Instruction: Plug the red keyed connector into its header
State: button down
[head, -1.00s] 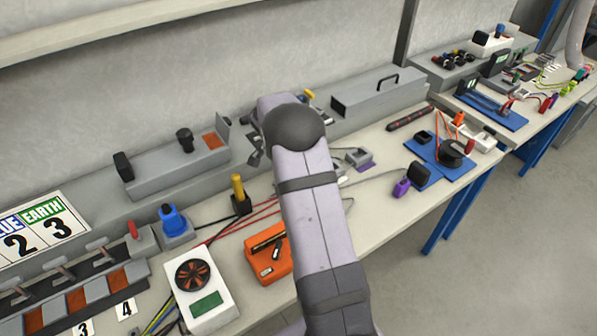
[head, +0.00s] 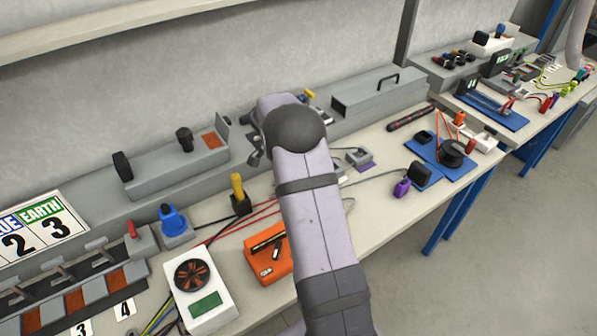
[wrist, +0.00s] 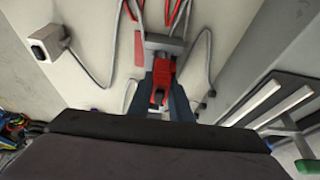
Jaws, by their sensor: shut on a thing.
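The red connector (wrist: 161,76) shows in the wrist view, held between the two dark fingers of my gripper (wrist: 164,88). My gripper is shut on it. A grey block (wrist: 165,43), which looks like the header, lies just beyond the connector's far end. I cannot tell whether the connector touches it or sits in it. In the head view my arm covers this spot, so the connector and the header are hidden there.
In the wrist view, red leads (wrist: 178,14) lie beyond the grey block, grey cables run on both sides, and a grey socket box (wrist: 46,41) is at upper left. In the head view, an orange meter (head: 268,254) and a white fan unit (head: 201,290) stand left of my arm.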

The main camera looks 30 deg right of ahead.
jog(key=shift+f+b, duration=0.9)
jog(key=shift+f, duration=0.1)
jog(key=c, duration=1.7)
grip_release()
jog(key=shift+r, duration=0.1)
jog(key=shift+o, duration=0.8)
jog(key=shift+s, duration=0.1)
jog(key=b+v, duration=0.1)
jog(key=v, duration=0.6)
jog(key=shift+r+b, duration=0.2)
jog(key=shift+b, duration=0.15)
jog(key=shift+a, duration=0.1)
